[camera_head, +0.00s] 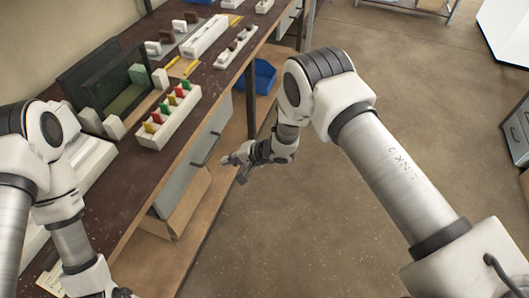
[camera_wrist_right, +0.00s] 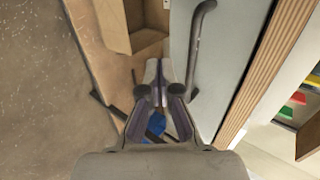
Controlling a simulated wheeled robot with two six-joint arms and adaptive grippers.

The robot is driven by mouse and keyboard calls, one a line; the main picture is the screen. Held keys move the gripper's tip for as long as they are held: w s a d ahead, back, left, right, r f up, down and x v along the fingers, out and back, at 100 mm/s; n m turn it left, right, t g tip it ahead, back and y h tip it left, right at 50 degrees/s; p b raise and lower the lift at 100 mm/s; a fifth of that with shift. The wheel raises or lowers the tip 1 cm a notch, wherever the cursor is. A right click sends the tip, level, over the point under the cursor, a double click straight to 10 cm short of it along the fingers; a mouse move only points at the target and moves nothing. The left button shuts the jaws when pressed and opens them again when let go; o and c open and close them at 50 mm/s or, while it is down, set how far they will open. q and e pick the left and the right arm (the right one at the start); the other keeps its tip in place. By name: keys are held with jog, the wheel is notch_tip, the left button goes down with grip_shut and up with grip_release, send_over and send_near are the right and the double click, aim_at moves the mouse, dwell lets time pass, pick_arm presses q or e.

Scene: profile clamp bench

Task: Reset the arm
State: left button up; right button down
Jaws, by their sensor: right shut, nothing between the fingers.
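My right gripper (camera_head: 238,162) is held in the air over the aisle, beside the front of the bench (camera_head: 190,150). In the right wrist view its fingers (camera_wrist_right: 160,88) are together, with nothing between them, and point toward a cardboard box and a grey drawer front. It touches nothing that I can see. My left arm hangs over the near left part of the bench. Only a dark bit at its end shows at the bottom edge of the head view, so its fingers are hidden.
A white rack with red, yellow and green pieces (camera_head: 168,117) stands near the bench's front edge. Below are a grey drawer with a handle (camera_head: 205,150), a cardboard box (camera_head: 180,205) and a blue bin (camera_head: 258,76). The floor (camera_head: 300,240) right of the bench is clear.

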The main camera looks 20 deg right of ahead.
jog(key=b+v, duration=0.1)
jog(key=v, duration=0.9)
jog(key=s+d+f+m+g+h, duration=0.1)
jog(key=s+d+f+m, duration=0.1)
jog(key=s+f, duration=0.45)
jog(key=s+d+f+m+g+h, duration=0.1)
jog(key=s+d+f+h, duration=0.15)
jog(key=s+f, duration=0.35)
jog(key=s+d+n+g+h, duration=0.2)
jog(key=s+d+n, duration=0.2)
jog(key=s, duration=0.6)
jog(key=s+d+n+g+h, duration=0.1)
jog(key=s+d+n+h, duration=0.2)
jog(key=s, duration=0.8)
jog(key=d+n, duration=0.2)
jog(key=d, duration=0.1)
jog(key=shift+d+g, duration=0.3)
jog(key=shift+g, duration=0.1)
